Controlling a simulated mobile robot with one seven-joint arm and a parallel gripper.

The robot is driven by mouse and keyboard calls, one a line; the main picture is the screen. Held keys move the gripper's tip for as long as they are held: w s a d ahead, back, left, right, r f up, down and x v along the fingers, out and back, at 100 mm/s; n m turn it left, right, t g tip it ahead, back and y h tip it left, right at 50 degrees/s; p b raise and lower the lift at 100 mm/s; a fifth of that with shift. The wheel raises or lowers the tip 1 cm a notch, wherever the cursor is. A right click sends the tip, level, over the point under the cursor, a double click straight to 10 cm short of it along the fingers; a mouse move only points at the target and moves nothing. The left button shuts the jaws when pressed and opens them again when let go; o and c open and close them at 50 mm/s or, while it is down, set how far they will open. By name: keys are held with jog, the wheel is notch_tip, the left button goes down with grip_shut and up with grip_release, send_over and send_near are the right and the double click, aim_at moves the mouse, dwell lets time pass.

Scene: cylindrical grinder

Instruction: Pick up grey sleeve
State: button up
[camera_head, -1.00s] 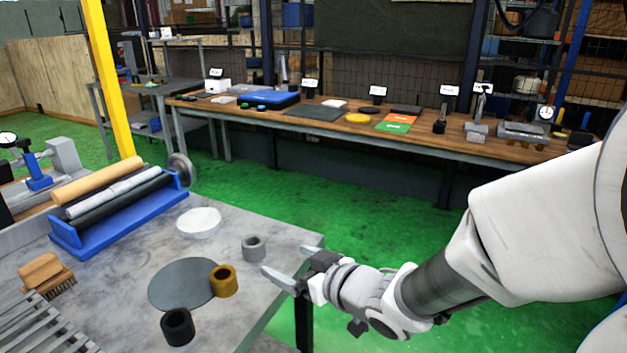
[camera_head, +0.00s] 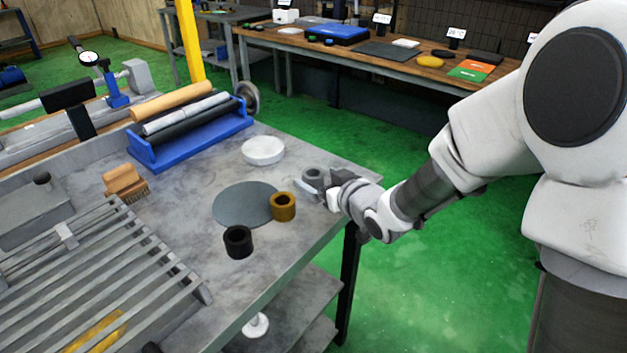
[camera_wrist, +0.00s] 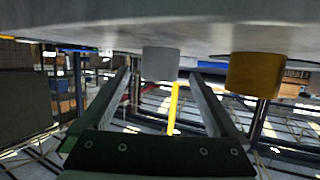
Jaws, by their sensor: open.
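The grey sleeve (camera_head: 313,177) stands upright near the right edge of the grey table (camera_head: 330,226). My gripper (camera_head: 322,188) is at the table's right edge, level with the sleeve, and hides part of it in the head view. In the wrist view, which is upside down, the grey sleeve (camera_wrist: 160,63) is ahead, between the two finger lines of my open gripper (camera_wrist: 161,75). I cannot tell from the frames whether the fingers are beside it or still short of it.
A bronze sleeve (camera_head: 283,207) stands close to the grey one, also in the wrist view (camera_wrist: 256,76). A black sleeve (camera_head: 238,242), grey disc (camera_head: 240,204) and white round dish (camera_head: 263,150) are nearby. A blue rack (camera_head: 190,143) with rollers stands behind.

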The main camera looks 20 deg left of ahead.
jog(key=shift+x, duration=1)
jog(key=shift+r, duration=0.1)
grip_shut()
